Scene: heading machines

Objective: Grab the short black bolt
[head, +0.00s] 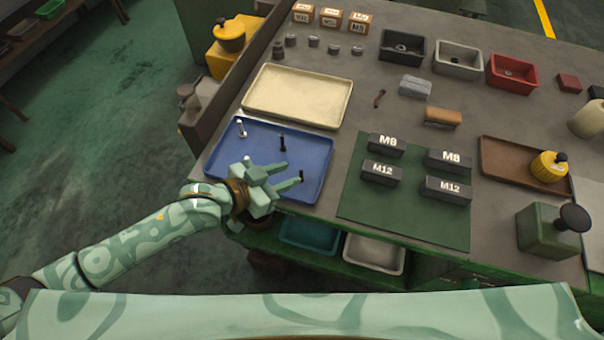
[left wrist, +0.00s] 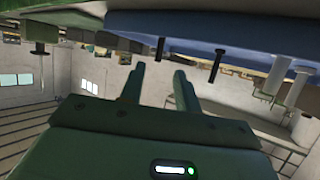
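The short black bolt (head: 302,176) stands upright on the blue tray (head: 225,140), near its right side. A taller black bolt (head: 282,142) stands farther back on the tray. My left gripper (head: 293,174) is open and empty, low over the tray's front, its fingers pointing right with the short bolt just past the tips. The left wrist view looks upside down. There the short bolt (left wrist: 160,47) shows in the gap beyond the two parted fingers (left wrist: 160,72), and the taller black bolt (left wrist: 216,67) is to their right. My right gripper is not in view.
Silver bolts (head: 241,128) stand at the tray's left. An empty cream tray (head: 262,92) lies behind. A green mat (head: 400,215) with several labelled dark blocks (head: 381,172) is on the right. Teal and white bins (head: 374,254) sit below the table's front edge.

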